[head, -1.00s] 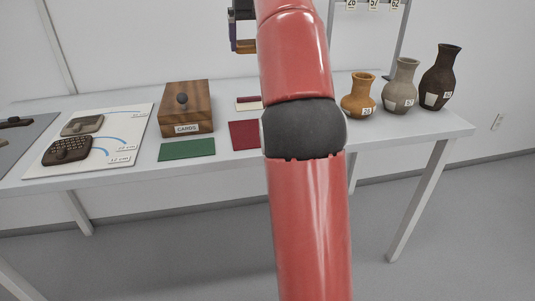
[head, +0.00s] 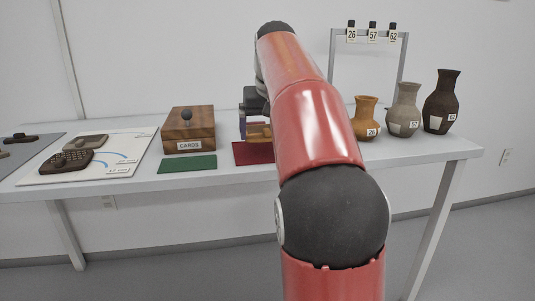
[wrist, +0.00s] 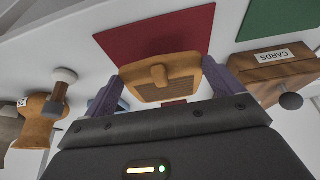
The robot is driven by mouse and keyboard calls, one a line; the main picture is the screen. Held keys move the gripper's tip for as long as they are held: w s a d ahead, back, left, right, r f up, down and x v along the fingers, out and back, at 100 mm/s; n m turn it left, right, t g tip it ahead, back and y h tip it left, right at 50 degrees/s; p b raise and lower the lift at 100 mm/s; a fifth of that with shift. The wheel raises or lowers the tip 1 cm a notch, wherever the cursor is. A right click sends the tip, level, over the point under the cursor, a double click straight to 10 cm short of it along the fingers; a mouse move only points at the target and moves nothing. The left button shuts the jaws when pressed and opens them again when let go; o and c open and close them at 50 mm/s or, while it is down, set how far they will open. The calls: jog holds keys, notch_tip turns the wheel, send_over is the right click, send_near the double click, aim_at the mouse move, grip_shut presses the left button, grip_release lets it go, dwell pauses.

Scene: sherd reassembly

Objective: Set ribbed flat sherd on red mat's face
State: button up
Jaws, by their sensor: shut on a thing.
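My gripper (wrist: 163,78) is shut on an orange-tan flat sherd (wrist: 158,92), which has a ribbed face and a knob and sits between the two purple fingers. In the head view the sherd (head: 259,132) shows at the end of my arm, over the back part of the dark red mat (head: 252,156). The red mat also shows in the wrist view (wrist: 150,35), with bare room on it. I cannot tell whether the sherd touches the mat. My arm hides the mat's right part in the head view.
A green mat (head: 188,165) and a wooden cards box (head: 175,128) with a knob stand left of the red mat. A white board (head: 125,155) with dark sherds lies further left. Orange (head: 365,118), grey (head: 404,112) and dark brown (head: 441,103) vases stand to the right.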

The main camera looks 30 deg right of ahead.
aim_at(268, 138)
jog(key=shift+f+b, duration=0.8)
jog(key=shift+f, duration=1.2)
jog(key=shift+f, duration=0.1)
jog(key=o, duration=0.7)
jog(key=p+v, duration=0.4)
jog(key=v, duration=0.8)
